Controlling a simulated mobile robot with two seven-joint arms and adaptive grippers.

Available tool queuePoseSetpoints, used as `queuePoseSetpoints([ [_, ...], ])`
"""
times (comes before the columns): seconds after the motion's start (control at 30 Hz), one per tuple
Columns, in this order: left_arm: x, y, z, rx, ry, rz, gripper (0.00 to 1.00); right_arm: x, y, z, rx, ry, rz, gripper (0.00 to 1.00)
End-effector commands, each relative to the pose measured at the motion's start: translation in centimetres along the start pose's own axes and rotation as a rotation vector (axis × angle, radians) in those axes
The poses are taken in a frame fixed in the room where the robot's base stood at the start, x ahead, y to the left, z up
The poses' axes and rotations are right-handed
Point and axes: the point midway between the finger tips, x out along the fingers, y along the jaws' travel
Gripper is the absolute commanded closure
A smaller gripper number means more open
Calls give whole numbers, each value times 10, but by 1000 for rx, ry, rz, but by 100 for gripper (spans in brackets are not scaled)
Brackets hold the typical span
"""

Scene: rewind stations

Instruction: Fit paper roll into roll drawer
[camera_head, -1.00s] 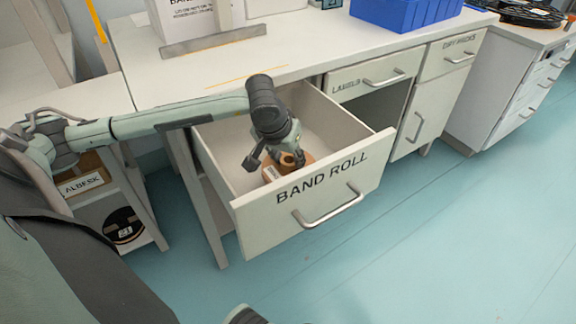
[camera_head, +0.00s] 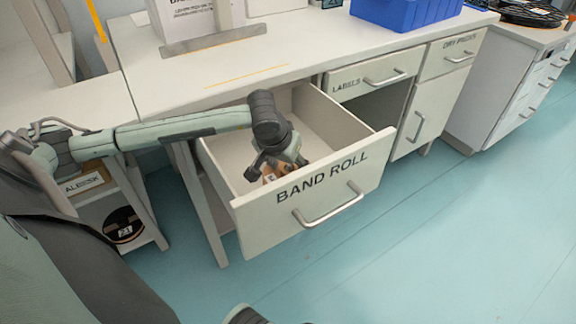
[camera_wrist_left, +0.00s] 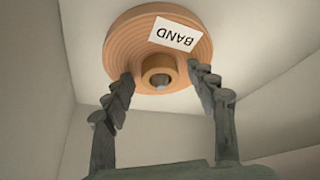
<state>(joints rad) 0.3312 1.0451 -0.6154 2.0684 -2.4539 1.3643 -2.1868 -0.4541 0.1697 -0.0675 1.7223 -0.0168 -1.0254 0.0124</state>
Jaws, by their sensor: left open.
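The paper roll is a flat orange-brown disc with ridged rings, a raised core and a white "BAND" label; it fills the upper middle of the left wrist view (camera_wrist_left: 120,45). It lies inside the open "BAND ROLL" drawer (camera_head: 345,178), which is pulled out from the bench. In the head view my left gripper (camera_head: 267,174) reaches down into the drawer and hides most of the roll. In the wrist view its open fingers (camera_wrist_left: 160,77) stand on either side of the core, with visible gaps.
A shelf with a dark roll (camera_head: 124,226) is at left. The floor in front is clear.

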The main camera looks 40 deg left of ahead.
Motion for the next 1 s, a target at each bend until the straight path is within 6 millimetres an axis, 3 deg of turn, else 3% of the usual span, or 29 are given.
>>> queuePoseSetpoints([
  [0.17,-2,0,-1,0,0,0,43,-2,1,1,0,-1,1,100],
  [0.23,-8,0,-2,1,3,0,43,8,1,8,-2,-15,2,100],
  [0.37,-33,0,-2,3,6,-1,43,9,1,14,-1,-29,0,100],
  [0.7,-102,0,-2,1,5,0,43,-6,1,-4,9,3,-3,100],
  [1.0,-122,0,-1,0,0,0,43,-7,0,-6,12,6,-5,100],
])
